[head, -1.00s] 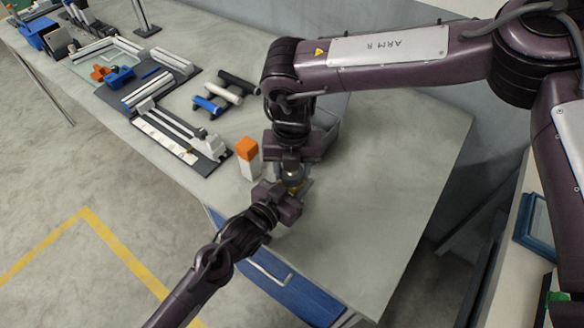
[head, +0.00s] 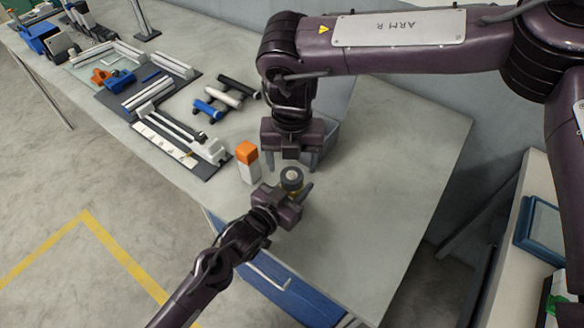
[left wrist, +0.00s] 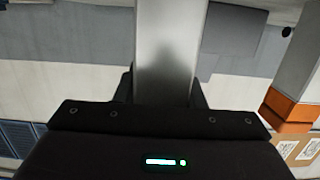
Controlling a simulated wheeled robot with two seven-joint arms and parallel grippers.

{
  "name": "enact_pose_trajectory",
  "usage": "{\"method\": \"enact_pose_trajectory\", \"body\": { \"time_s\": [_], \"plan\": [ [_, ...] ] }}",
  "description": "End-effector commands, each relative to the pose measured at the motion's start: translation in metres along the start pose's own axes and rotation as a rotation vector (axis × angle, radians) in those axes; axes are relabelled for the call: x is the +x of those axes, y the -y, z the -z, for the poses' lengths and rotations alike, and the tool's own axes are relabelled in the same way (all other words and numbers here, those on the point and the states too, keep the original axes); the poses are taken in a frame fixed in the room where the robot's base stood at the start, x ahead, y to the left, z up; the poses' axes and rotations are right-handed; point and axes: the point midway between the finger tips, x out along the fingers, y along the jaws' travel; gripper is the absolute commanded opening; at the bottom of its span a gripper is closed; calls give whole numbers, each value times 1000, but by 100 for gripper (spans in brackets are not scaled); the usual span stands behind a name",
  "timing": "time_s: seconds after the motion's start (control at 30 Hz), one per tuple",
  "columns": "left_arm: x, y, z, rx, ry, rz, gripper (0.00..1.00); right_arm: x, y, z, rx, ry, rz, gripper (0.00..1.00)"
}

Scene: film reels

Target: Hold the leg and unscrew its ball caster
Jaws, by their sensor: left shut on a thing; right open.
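My left gripper (head: 298,194) is shut on the leg, over the near part of the table. In the left wrist view the leg (left wrist: 168,50) is a smooth grey metal bar between the fingers. The ball caster (head: 291,178), a dark round cap with a lighter centre, sits at the top of the held leg, with a brassy bit just below it. My right gripper (head: 294,157) is open and empty, pointing down just behind and above the caster, apart from it. Most of the leg is hidden by my left gripper in the head view.
A white block with an orange top (head: 247,162) stands close left of the grippers. A grey bin (head: 330,140) is partly hidden behind my right gripper. Trays with rails and parts (head: 180,140) lie at the left. The table's right side (head: 390,180) is clear.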

Motion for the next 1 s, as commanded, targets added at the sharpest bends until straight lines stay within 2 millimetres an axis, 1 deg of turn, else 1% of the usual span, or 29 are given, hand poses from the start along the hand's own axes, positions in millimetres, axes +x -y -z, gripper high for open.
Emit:
{"method": "enact_pose_trajectory", "body": {
  "time_s": [0.07, 0.17, 0.4, 0.5, 0.6, 0.67, 0.77, 1.0],
  "plan": [
    [0, 0, 1, 0, -2, 0, 0, -3, 0, 0, 9, -1, 0, 62],
    [0, 0, 1, 0, -2, 0, 0, -8, 0, 0, 74, 1, 0, 62],
    [0, 0, 1, 0, -2, 0, 0, -27, 0, 0, 397, 2, 0, 62],
    [0, 0, 1, 0, -2, 0, 0, -33, 0, 0, 504, 1, 0, 62],
    [0, 0, 1, 0, -2, 0, 0, -35, 0, 0, 570, 1, 0, 62],
    [0, 0, 1, 0, -2, 0, 0, -32, 0, 0, 589, 0, 1, 62],
    [0, 0, 1, 0, -2, 0, 0, -22, 0, 1, 596, -2, 3, 62],
    [0, 0, 1, 0, -2, 0, 0, 16, 1, 1, 594, -2, 4, 62]
  ]
}}
